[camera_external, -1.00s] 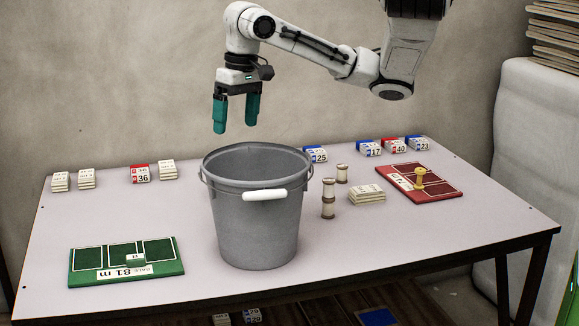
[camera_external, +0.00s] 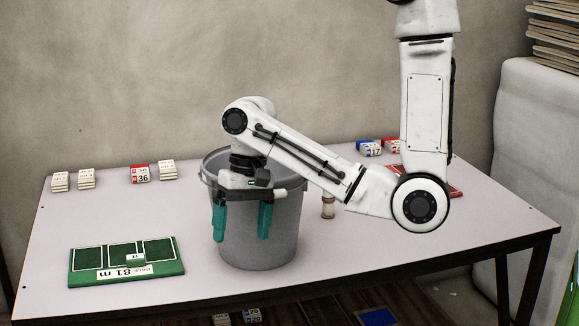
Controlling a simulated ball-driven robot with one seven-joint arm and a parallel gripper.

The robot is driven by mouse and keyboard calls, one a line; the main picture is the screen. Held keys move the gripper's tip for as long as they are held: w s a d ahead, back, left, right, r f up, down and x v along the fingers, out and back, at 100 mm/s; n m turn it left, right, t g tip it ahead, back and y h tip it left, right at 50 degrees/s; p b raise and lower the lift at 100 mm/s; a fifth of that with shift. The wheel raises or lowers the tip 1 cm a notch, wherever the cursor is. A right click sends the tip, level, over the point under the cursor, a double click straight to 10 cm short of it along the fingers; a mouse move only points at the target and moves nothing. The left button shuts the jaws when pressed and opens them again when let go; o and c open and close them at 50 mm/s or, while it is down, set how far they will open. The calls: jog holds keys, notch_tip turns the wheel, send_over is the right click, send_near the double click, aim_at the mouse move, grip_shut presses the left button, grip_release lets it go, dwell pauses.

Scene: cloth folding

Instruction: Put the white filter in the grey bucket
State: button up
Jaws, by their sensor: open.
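The grey bucket (camera_external: 286,222) stands upright near the middle of the table, with its top partly hidden by my arm. My gripper (camera_external: 241,236) has its teal fingers apart with nothing between them. It points down in front of the bucket in the picture; whether it touches the bucket I cannot tell. I cannot surely pick out a white filter. White stacks (camera_external: 86,178) lie at the back left, and a small white piece (camera_external: 135,258) lies on the green board (camera_external: 160,255).
A red-and-white block stack (camera_external: 140,174) is at the back left. A spool (camera_external: 328,206) stands right of the bucket. Blue and red blocks (camera_external: 370,147) and a red board (camera_external: 445,181) are partly behind my arm. The table's left middle (camera_external: 130,215) is clear.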

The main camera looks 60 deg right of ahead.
jog(key=s+d+n+h+p, duration=0.1)
jog(key=s+d+n, duration=0.1)
jog(key=s+d, duration=0.6)
jog(key=d+r+n+t+h+p, duration=0.1)
jog(key=d+r+n+h+p, duration=0.1)
jog(key=d, duration=0.7)
jog(key=shift+r+n+p, duration=0.25)
jog(key=shift+n+p, duration=0.05)
jog(key=shift+n, duration=0.4)
jog(key=shift+s, duration=0.1)
